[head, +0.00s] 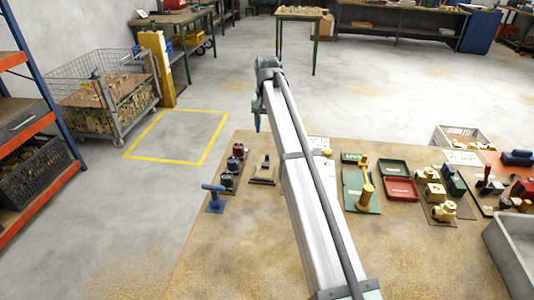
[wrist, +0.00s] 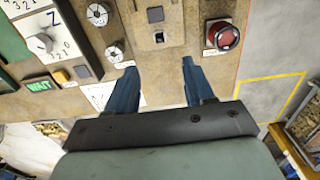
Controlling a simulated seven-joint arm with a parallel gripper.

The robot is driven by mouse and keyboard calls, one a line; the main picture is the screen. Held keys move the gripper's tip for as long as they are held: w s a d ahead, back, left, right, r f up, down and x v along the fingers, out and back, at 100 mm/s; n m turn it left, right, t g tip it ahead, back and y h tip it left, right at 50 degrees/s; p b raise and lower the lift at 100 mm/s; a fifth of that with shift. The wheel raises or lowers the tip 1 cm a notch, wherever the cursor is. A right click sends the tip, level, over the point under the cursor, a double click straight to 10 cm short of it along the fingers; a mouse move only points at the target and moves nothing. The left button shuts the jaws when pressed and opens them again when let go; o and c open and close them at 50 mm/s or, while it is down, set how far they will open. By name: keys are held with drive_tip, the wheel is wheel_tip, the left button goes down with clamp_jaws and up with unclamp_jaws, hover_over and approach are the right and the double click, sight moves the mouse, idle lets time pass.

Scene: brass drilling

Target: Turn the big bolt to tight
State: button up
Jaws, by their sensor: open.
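My gripper (wrist: 159,65) is open and empty in the wrist view, with its two blue fingers wide apart. They point at a brown panel (wrist: 170,60) that carries several fittings. Two small round pale discs with dark centres, an upper one (wrist: 97,14) and a lower one (wrist: 115,53), sit by the left finger. I cannot tell which fitting, if any, is the big bolt. In the head view my gripper (head: 257,122) shows only in part at the arm's far end.
A red round button (wrist: 224,36) is right of the fingers. In the head view, a blue T-handle (head: 213,197) and several parts stand on the bench (head: 235,255). The yellow-marked floor (head: 180,135) is clear.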

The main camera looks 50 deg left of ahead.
sight(267, 157)
wheel_tip(267, 157, down, 12)
drive_tip(key=shift+r, duration=0.2)
idle(0.4)
clamp_jaws()
idle(0.3)
